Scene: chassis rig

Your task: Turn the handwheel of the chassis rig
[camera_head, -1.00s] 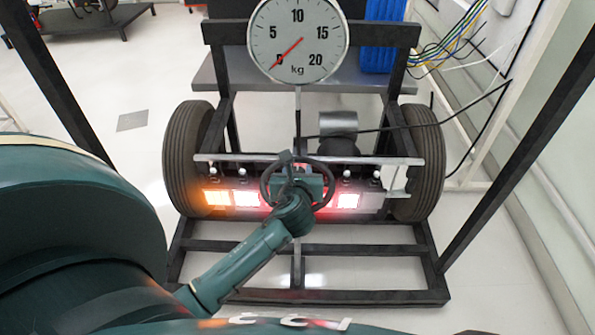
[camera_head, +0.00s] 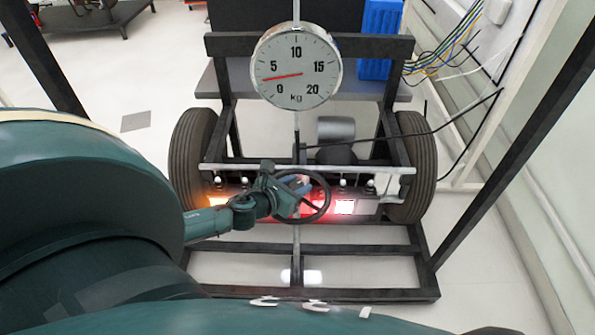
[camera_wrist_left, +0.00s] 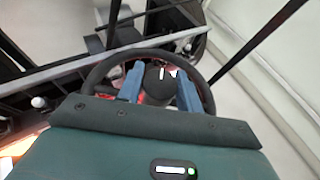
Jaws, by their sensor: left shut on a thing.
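The black handwheel (camera_head: 329,198) is at the front middle of the chassis rig. My left gripper (camera_head: 290,187) reaches it from the left and is shut on it. In the left wrist view the gripper's two blue fingers (camera_wrist_left: 160,76) stand either side of the wheel's dark hub (camera_wrist_left: 160,88), inside the rim. The exact contact is partly hidden by the gripper body. The round dial (camera_head: 296,66) above the rig, marked in kg, has its red needle pointing left, between 0 and 5. My right gripper is not in view.
Tyres (camera_head: 191,158) and (camera_head: 411,165) flank the rig. A lit lamp panel (camera_head: 345,207) lies behind the wheel. Dark frame posts (camera_head: 520,135) slant at both sides. Cables (camera_head: 455,50) hang at the upper right.

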